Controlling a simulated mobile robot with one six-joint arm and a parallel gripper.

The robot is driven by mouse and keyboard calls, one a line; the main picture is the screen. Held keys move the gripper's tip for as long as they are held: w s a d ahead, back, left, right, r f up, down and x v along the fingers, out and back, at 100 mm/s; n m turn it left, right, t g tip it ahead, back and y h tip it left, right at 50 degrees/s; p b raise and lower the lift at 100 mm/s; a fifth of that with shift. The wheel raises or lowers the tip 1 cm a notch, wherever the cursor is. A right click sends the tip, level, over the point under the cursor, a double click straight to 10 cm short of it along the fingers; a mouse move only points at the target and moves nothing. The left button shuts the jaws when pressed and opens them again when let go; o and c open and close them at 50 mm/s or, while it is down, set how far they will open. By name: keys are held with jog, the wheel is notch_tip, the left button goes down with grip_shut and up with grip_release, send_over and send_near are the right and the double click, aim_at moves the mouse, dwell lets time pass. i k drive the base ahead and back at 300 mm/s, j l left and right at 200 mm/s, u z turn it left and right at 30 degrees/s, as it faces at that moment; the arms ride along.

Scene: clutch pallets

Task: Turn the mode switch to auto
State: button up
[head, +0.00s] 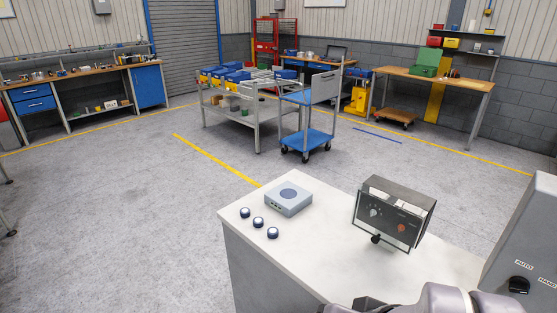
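The mode switch is a dark knob (519,285) on the front of a grey cabinet (520,225) at the right edge of the head view. A label AUTO (523,264) sits above the knob, and a label HAND (547,281) sits up and to its right. The knob is small, and I cannot tell which label it points at. My arm shows at the bottom edge, left of the knob and apart from it in the picture. A dark part at its left end may belong to my gripper; no fingertips can be made out.
A pale worktop (330,260) stands in front of me. It carries a blue-grey box (288,200), several dark round knobs (258,222) and a dark-framed control box (394,215) left of the cabinet. Carts (250,115) and benches stand farther back, with open floor between.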

aim_at(519, 284)
jog(key=z, duration=1.95)
